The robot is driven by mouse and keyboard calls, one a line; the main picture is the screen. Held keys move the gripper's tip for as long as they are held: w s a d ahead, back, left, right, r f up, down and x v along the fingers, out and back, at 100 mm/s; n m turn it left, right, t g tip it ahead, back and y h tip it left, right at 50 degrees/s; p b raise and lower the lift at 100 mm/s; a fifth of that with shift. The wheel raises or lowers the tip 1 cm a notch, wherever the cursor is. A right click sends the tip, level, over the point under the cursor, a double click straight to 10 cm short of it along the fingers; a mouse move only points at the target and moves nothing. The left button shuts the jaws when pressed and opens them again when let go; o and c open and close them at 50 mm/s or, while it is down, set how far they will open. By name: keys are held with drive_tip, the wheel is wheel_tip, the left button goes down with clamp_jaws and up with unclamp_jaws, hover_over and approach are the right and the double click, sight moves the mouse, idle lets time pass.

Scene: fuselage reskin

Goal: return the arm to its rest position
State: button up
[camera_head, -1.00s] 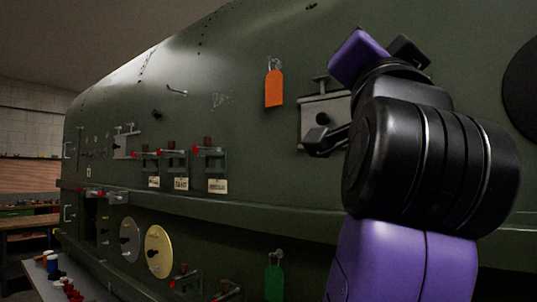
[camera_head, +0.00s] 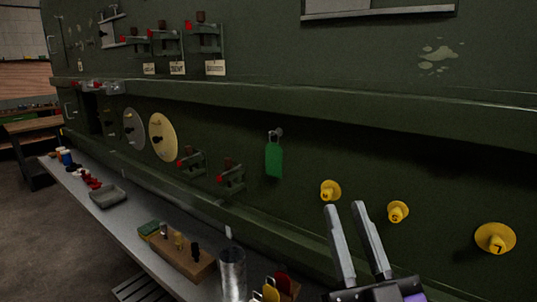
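My gripper (camera_head: 345,207) is at the lower right of the head view. Its two grey fingers point up and stand apart with nothing between them. The fingertips appear just below and beside a yellow round knob (camera_head: 330,190) on the green fuselage panel (camera_head: 380,150); I cannot tell the gap in depth. Most of my arm is below the picture's edge.
A grey bench (camera_head: 120,230) runs along the fuselage with a wooden block (camera_head: 180,260), a metal cup (camera_head: 232,272) and a grey tray (camera_head: 107,196). A green tag (camera_head: 274,158) hangs on the fuselage. More yellow knobs (camera_head: 397,212) are at right. Floor at lower left is clear.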

drive_tip(key=s+d+f+m+g+h, duration=0.1)
drive_tip(key=s+d+f+g, duration=0.2)
drive_tip(key=s+f, duration=0.7)
drive_tip(key=s+d+f+g+h, duration=0.2)
drive_tip(key=s+d+f+g, duration=0.1)
drive_tip(key=s+f, duration=0.7)
drive_tip(key=s+d+f+m+g+h, duration=0.1)
drive_tip(key=s+d+f+g, duration=0.2)
drive_tip(key=s+f, duration=0.7)
drive_tip(key=s, duration=0.2)
drive_tip(key=shift+s+m+g, duration=0.3)
drive_tip(key=shift+g, duration=0.1)
